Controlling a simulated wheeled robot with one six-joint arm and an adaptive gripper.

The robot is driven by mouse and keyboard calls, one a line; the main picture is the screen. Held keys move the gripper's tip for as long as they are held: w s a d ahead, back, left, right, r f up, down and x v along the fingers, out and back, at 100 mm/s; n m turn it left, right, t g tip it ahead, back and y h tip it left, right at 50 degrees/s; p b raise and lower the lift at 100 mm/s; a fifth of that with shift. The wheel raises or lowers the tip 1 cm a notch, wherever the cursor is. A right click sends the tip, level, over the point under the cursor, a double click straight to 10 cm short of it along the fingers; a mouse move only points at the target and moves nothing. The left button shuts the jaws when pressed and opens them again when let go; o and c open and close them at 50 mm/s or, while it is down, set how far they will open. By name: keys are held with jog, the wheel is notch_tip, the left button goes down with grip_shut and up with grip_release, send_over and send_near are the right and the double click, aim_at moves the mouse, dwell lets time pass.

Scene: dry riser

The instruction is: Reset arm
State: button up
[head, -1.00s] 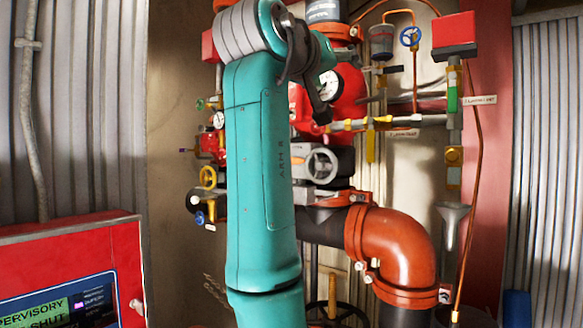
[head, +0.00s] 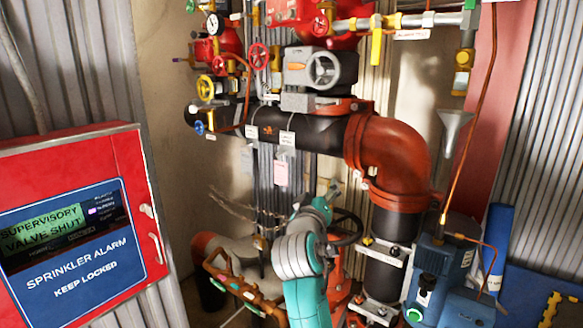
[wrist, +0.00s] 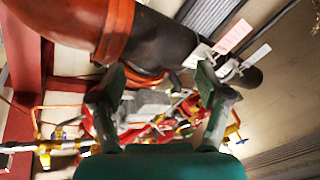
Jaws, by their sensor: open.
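My teal arm (head: 303,275) rises from the bottom centre of the head view, in front of the lower pipework. My gripper (wrist: 161,74) shows in the wrist view with its two dark fingers spread apart and nothing held between them. The black pipe (wrist: 168,45) with an orange-red coupling lies beyond the fingertips, and valves and fittings show blurred between them. I cannot tell how close the fingers are to the pipe. In the head view the gripper end is small and partly lost against the pipework.
A red sprinkler alarm cabinet (head: 125,160) stands at left, its screen reading "SUPERVISORY VALVE SHUT". An orange-red elbow (head: 395,150) and a blue pump (head: 440,265) stand at right. A black handwheel (head: 345,228) is beside my arm.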

jog(key=s+d+f+n+y, duration=0.15)
jog(key=s+f, duration=0.35)
jog(key=f, duration=0.5)
jog(key=s+d+f+g+y, duration=0.1)
jog(key=s+d+f, duration=0.1)
jog(key=s+f, duration=0.55)
jog(key=s+d+f+y, duration=0.2)
jog(key=s+f, duration=0.2)
jog(key=f, duration=0.8)
jog(key=s+d+f, duration=0.2)
jog(key=s+f, duration=0.5)
jog(key=s, duration=0.3)
jog(key=s+d+f+m+g+y, duration=0.1)
jog(key=s+f, duration=0.1)
jog(key=s, duration=0.8)
jog(key=s+d+f+m+g, duration=0.1)
jog(key=s+d, duration=0.1)
jog(key=s, duration=0.8)
jog(key=s+d+r+m, duration=0.1)
jog(key=s+r+m, duration=0.2)
jog(key=s, duration=1.4)
jog(key=shift+s+d+r+h, duration=0.15)
jog(key=shift+r+h, duration=0.2)
jog(key=shift+r, duration=1.35)
